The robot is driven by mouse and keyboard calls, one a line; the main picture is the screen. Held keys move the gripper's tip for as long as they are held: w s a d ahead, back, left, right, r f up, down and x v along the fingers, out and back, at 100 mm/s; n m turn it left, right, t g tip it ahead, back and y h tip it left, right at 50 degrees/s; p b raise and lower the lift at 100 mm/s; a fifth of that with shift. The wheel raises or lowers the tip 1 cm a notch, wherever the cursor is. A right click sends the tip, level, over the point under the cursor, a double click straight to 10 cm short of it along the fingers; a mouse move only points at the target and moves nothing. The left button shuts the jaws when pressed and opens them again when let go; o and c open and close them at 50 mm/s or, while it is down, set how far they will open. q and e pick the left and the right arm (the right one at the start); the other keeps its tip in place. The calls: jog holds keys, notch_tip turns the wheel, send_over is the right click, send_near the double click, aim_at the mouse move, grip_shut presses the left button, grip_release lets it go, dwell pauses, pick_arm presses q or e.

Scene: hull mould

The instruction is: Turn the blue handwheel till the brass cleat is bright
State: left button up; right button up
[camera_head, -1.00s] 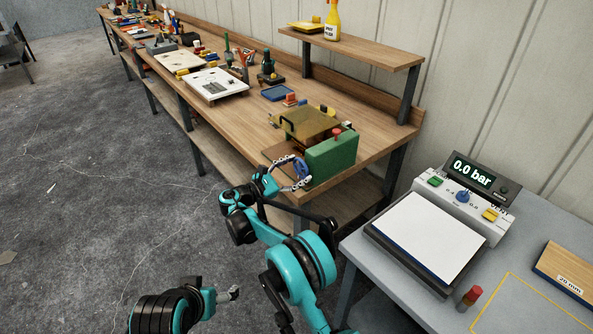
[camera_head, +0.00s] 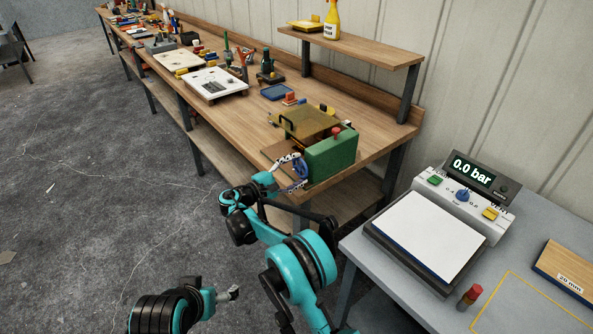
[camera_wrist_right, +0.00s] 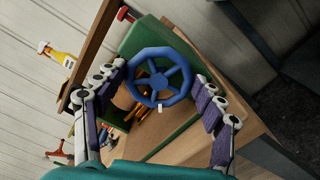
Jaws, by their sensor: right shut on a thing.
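The blue handwheel (camera_head: 301,168) sits on the near side of the green housing (camera_head: 332,158) at the workbench's end. In the right wrist view the handwheel (camera_wrist_right: 160,76) shows as a faceted blue ring with spokes and a small white tab on its lower rim. My right gripper (camera_head: 291,172) is shut on the handwheel, a finger on each side of its rim. Brass-coloured parts (camera_wrist_right: 141,122) show behind the wheel; I cannot tell whether they are the cleat, or whether it is bright. My left gripper (camera_head: 233,293) hangs low over the floor, away from the wheel; its opening is unclear.
A clear amber cover with a dark handle (camera_head: 287,122) lies behind the housing. A grey side table (camera_head: 375,262) at right carries a control box (camera_head: 462,200) reading 0.0 bar. A shelf (camera_head: 350,48) stands over the bench.

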jog(key=shift+m, duration=0.7)
jog(key=o, duration=0.9)
jog(key=v, duration=1.2)
